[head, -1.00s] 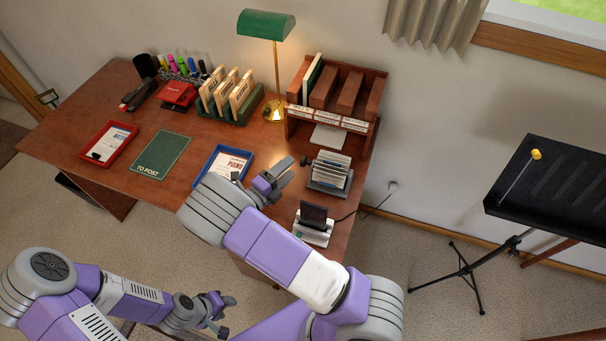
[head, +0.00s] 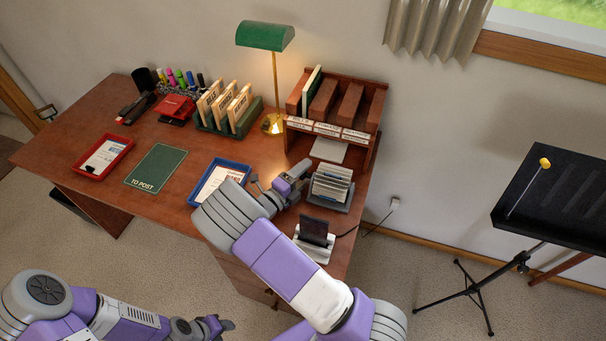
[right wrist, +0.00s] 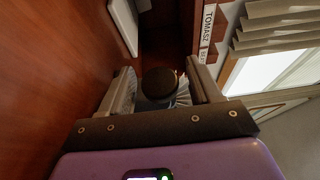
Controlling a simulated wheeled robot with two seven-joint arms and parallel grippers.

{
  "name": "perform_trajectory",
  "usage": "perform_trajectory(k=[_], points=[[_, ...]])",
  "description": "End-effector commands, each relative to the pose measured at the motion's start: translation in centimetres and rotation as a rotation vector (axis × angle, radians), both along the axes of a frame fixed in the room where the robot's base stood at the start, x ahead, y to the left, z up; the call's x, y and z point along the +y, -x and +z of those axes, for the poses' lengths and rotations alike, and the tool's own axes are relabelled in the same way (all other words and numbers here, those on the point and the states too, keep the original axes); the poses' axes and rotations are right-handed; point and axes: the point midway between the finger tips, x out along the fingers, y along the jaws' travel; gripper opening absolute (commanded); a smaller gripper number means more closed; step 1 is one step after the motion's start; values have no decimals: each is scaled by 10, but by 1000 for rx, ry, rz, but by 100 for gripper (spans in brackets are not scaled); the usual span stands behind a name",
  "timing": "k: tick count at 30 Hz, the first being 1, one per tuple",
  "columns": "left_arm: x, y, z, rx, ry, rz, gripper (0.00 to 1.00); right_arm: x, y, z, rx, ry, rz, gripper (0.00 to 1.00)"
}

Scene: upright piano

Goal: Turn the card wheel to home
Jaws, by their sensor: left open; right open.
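The card wheel (head: 330,187), a grey stand with a fan of pale cards, is at the right of the desk. My right gripper (head: 298,178) is open at its left side, low over the desk. In the right wrist view, a dark round knob (right wrist: 159,82) lies between the spread fingers of the right gripper (right wrist: 160,88). I cannot tell whether either finger touches it. Most of the wheel is hidden behind the knob and fingers there. My left gripper (head: 222,325) is open and empty, low in front of the desk.
A phone-like device on a white dock (head: 314,235) stands just in front of the wheel. A wooden sorter (head: 378,105) and brass lamp (head: 274,90) are behind. A blue tray (head: 203,194) lies left of my right arm. A black stand (head: 555,200) is off right.

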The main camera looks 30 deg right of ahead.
Motion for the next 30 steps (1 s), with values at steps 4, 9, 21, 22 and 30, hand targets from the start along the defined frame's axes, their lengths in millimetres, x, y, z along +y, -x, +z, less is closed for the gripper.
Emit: perform_trajectory(k=[4,9,21,22,30], points=[[0,0,0,0,0,0,45,0,0,0,0,0,0,63],[0,0,0,0,0,0,45,0,0,0,0,0,0,39],[0,0,3,0,0,0,45,0,0,1,10,-12,-1,10],[0,0,4,0,0,0,45,0,0,1,14,-17,-1,10],[0,0,23,0,0,0,45,-1,1,4,98,-122,-4,10]])
